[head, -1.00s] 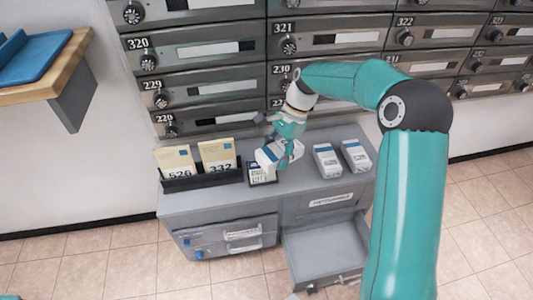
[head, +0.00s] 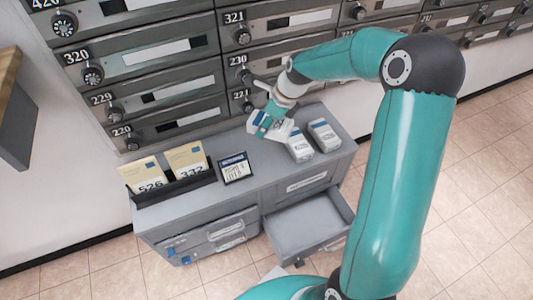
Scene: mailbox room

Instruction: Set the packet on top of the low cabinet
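A white packet with blue marks (head: 275,128) is in my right gripper (head: 268,120), at the back of the low grey cabinet's top (head: 262,190). The gripper's teal fingers are closed about it, partly hiding it. I cannot tell whether the packet's underside touches the top. Two similar white packets, one nearer (head: 300,148) and one further right (head: 324,136), rest on the cabinet just right of it. My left gripper is not in view.
A black holder (head: 175,188) with yellow cards and a small dark-framed sign (head: 235,168) stand on the cabinet's left part. An open drawer (head: 305,225) juts out at the front right. Mailboxes (head: 150,60) line the wall behind.

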